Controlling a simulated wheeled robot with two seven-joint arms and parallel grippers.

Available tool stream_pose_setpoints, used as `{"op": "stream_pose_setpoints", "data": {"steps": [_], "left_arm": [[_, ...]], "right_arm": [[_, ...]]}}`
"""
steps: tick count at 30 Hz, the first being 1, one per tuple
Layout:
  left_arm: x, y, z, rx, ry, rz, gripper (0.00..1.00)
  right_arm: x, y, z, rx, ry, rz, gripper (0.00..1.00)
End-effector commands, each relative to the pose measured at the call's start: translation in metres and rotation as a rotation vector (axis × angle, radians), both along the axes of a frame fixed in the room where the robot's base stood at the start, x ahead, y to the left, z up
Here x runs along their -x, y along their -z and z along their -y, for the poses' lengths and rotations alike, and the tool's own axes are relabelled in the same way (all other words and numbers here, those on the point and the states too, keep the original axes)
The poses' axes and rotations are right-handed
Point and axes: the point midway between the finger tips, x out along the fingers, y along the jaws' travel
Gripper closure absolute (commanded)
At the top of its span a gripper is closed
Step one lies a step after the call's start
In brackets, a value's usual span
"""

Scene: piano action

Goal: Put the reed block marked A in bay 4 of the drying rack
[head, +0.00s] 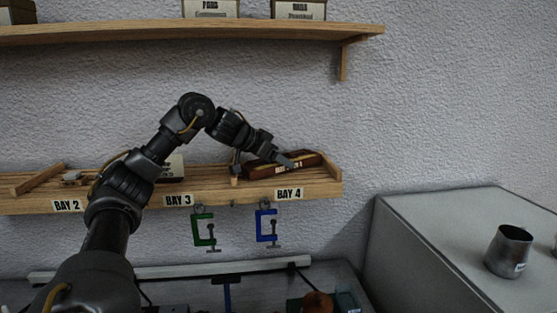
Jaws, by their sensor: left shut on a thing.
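The drying rack (325,188) is a wooden wall shelf with labels BAY 2, BAY 3 and BAY 4. A dark reddish-brown block (308,159) with a pale label lies in the bay 4 section, above the BAY 4 label (288,194). Its label is too small to read for sure, so I cannot tell whether it is marked A. My left gripper (287,163) reaches in from the left and is shut on this block at its front side. I cannot tell whether the block rests fully on the shelf. My right gripper is not in view.
A pale box (172,169) stands in bay 3, partly behind my left arm. A green clamp (203,228) and a blue clamp (266,226) hang under the rack. An upper shelf (230,30) holds labelled boxes. A metal cup (508,252) stands on the grey cabinet (450,230) at right.

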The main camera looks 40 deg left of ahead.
Motion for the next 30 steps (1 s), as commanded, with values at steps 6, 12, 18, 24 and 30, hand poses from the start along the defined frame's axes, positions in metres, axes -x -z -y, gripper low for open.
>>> {"op": "stream_pose_setpoints", "data": {"steps": [6, 12, 18, 24, 30], "left_arm": [[0.002, 0.024, 0.004, -0.003, 0.007, -0.05, 0.36], [0.002, 0.024, 0.004, -0.003, 0.008, -0.05, 0.15], [0.002, 0.025, 0.005, -0.003, 0.01, -0.052, 0.15], [0.012, 0.016, 0.002, -0.002, 0.008, -0.044, 0.15], [0.043, -0.017, -0.01, -0.003, 0.001, -0.023, 0.15]], "right_arm": [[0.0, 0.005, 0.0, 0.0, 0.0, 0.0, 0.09], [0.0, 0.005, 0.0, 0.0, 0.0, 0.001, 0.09], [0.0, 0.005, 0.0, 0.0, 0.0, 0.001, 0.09], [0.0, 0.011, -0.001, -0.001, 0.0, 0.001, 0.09], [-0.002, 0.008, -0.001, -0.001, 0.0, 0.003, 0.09]]}}
